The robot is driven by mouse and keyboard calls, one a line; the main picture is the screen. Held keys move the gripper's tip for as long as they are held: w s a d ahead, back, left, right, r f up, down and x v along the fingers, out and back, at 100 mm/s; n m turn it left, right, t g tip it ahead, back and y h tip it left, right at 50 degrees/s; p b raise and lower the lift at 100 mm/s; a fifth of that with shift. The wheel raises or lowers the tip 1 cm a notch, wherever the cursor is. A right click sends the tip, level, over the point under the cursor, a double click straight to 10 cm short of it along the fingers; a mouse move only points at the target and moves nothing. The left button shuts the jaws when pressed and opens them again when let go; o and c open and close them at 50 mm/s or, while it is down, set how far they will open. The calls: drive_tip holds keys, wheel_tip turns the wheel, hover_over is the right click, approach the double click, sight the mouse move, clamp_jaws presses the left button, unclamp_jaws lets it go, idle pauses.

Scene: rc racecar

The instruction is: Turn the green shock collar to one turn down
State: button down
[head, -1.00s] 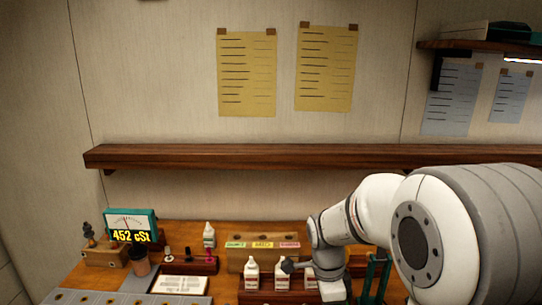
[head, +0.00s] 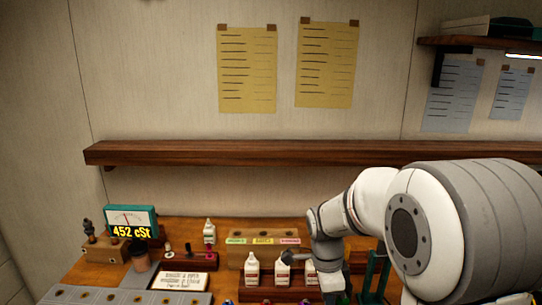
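The green shock collar cannot be made out in the head view. My white and grey arm reaches in from the right and bends down over the bench. My gripper is not in view; the arm's lower end runs out of the bottom of the picture. Several small coloured parts show at the bottom edge, too small and cut off to name.
White bottles (head: 251,270) stand in a dark rack beside my arm. Behind them is a wooden block with coloured labels (head: 263,240). A teal meter reading 452 cSt (head: 130,222), a card (head: 182,281) and a grey tray (head: 120,297) lie left. A green stand (head: 374,278) is close right of my arm.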

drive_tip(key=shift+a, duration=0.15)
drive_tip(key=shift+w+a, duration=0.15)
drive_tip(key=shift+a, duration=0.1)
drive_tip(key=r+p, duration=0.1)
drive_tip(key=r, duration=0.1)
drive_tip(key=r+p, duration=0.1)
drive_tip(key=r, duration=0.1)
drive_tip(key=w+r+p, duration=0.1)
drive_tip(key=p, duration=0.1)
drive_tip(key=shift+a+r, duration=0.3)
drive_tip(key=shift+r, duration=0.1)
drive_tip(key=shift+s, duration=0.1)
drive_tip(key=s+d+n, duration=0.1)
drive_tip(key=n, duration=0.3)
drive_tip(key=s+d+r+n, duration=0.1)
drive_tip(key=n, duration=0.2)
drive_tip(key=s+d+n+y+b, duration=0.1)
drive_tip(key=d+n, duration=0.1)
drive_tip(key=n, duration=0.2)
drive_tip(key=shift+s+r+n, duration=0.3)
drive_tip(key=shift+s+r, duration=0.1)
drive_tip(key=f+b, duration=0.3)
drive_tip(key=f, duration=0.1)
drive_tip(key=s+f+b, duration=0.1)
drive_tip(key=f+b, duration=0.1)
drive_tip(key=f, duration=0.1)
drive_tip(key=shift+b, duration=0.3)
